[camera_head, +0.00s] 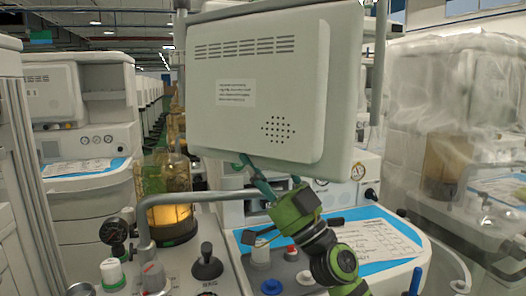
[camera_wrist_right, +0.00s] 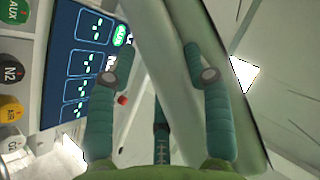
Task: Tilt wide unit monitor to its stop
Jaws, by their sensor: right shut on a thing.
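The monitor (camera_head: 262,85) is large and pale grey, with vent slots, a label and a speaker grid on the face toward me in the head view. It hangs slightly tilted above the wide unit's worktop. My right gripper (camera_head: 259,174) reaches up from below and is shut on the monitor's lower edge. In the right wrist view, the teal fingers of my right gripper (camera_wrist_right: 152,62) lie on either side of the pale edge panel (camera_wrist_right: 160,90). The fingertips are partly hidden by the monitor in the head view. My left gripper is not in view.
A grey bent tube (camera_head: 205,197) and black knob (camera_head: 207,263) stand at lower left. An amber canister (camera_head: 170,215) is behind them. A blue-edged paper sheet (camera_head: 365,240) lies on the worktop at right. A plastic-covered cart (camera_head: 455,110) stands at far right.

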